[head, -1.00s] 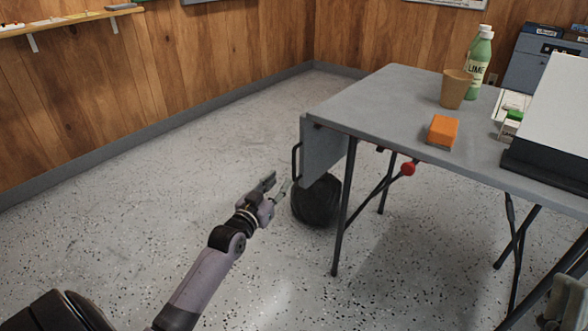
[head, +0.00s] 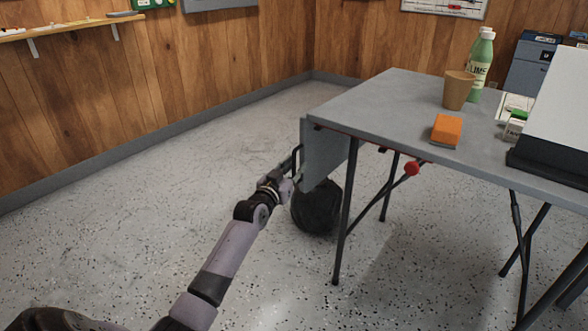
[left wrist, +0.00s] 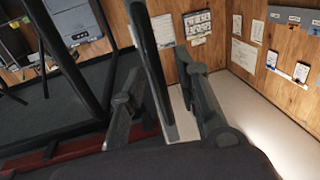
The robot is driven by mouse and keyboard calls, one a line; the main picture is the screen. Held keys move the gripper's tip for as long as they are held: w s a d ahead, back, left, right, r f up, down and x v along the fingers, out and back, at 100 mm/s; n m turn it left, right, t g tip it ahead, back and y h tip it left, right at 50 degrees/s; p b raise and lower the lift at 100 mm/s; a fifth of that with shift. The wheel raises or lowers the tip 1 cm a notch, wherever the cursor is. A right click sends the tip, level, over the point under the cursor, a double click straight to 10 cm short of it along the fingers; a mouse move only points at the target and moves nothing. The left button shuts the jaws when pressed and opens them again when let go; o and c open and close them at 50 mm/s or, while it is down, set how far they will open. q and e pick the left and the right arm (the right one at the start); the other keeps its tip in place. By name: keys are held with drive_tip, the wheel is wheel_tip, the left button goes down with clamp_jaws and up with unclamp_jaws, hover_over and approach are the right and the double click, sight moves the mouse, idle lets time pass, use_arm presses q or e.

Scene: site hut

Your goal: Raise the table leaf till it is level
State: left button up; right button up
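The grey table (head: 385,98) has its leaf (head: 323,158) hanging straight down from its left edge. A black bar handle (head: 296,158) stands out from the leaf's outer face. My left gripper (head: 290,168) is at this handle, and the leaf hangs just to its right. In the left wrist view, the two fingers of my left gripper (left wrist: 162,95) are apart, with the dark handle bar (left wrist: 150,65) running between them. A gap shows beside the bar, so the fingers are not closed on it. My right gripper is not in view.
A red knob (head: 412,168) sits under the table edge near the folding legs. A dark round object (head: 317,207) lies on the floor below the leaf. An orange block (head: 447,130), a tan cup (head: 457,92) and a green bottle (head: 480,68) stand on the table. Floor to the left is clear.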

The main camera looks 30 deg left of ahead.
use_arm(q)
drive_tip(key=shift+c, duration=0.5)
clamp_jaws()
